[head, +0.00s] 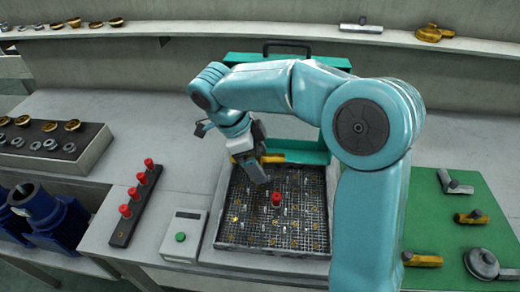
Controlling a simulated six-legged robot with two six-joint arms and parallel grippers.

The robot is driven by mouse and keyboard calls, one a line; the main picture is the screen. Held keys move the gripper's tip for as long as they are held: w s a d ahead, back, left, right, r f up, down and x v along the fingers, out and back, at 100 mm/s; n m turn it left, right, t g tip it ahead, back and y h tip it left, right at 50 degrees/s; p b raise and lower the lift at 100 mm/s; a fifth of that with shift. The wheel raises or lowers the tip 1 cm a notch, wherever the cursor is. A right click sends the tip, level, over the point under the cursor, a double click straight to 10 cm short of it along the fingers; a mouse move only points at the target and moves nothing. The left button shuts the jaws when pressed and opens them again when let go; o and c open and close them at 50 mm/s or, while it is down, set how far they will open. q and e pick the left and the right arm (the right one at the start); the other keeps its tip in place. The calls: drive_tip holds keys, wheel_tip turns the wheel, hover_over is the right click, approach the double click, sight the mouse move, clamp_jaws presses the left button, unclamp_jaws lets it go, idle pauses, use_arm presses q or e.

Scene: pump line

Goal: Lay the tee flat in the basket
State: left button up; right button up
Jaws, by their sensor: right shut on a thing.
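The basket (238,243) is a square dark mesh tray on the grey bench, in the middle of the head view. A red-topped piece and several small brass and grey bits show within it. My right gripper (258,172) is over the basket's back left part, pointing down. My left gripper is not in view.
A green case (310,155) stands right behind the basket. A small white box with a green button (184,237) and a rack of red-topped pieces (135,205) stand left. A green mat (440,228) with several grey and brass fittings lies right, partly behind my arm.

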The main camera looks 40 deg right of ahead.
drive_tip(key=shift+s+d+r+m, duration=0.3)
drive_tip(key=shift+r+m, duration=0.05)
drive_tip(key=shift+m, duration=0.15)
drive_tip(key=shift+w+r+p, duration=0.25)
drive_tip(key=shift+r+p, duration=0.2)
drive_tip(key=shift+r, duration=0.2)
drive_tip(key=shift+f, duration=0.1)
